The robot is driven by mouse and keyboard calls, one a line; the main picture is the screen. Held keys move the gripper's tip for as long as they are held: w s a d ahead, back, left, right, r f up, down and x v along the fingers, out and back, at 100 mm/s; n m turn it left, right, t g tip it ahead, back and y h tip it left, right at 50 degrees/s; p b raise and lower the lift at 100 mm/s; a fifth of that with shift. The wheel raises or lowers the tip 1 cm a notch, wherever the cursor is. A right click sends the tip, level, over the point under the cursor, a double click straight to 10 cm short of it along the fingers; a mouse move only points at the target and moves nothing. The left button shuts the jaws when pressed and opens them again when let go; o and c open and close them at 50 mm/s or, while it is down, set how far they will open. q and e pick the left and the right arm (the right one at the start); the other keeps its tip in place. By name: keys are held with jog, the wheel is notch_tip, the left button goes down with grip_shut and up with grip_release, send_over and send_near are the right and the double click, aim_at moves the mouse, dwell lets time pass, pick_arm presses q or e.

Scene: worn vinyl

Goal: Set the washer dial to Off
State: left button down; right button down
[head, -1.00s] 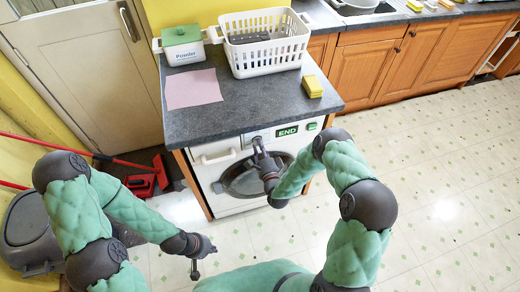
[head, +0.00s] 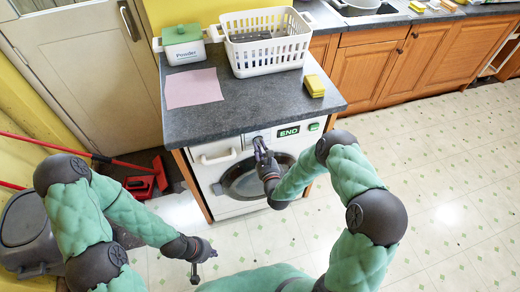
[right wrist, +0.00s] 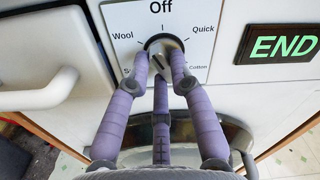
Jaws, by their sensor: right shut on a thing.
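The washer (head: 236,190) stands under the dark counter, with its round door below the control panel. In the right wrist view the grey dial (right wrist: 165,42) sits on a white plate marked Off at the top, Wool at left, Quick at upper right and Cotton at lower right. My right gripper (right wrist: 163,58) is shut on the dial, its purple fingers around it. A dark mark shows on the dial's face, but I cannot tell which label it points to. My left gripper (head: 199,262) hangs low in front of the washer, away from it; its finger opening is unclear.
A lit END display (right wrist: 283,44) is right of the dial, and a white drawer handle (right wrist: 38,92) is left of it. A white basket (head: 266,60), powder box (head: 183,46), pink cloth (head: 193,88) and yellow sponges (head: 314,87) are on the counter. Floor at right is clear.

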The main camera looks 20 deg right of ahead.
jog(key=m+b, duration=0.1)
jog(key=m, duration=0.4)
jog(key=shift+s, duration=0.1)
jog(key=shift+m, duration=0.3)
dwell(0.4)
jog(key=c, duration=1.1)
grip_release()
jog(key=s, duration=1.2)
jog(key=shift+d, duration=0.2)
jog(key=shift+w, duration=0.1)
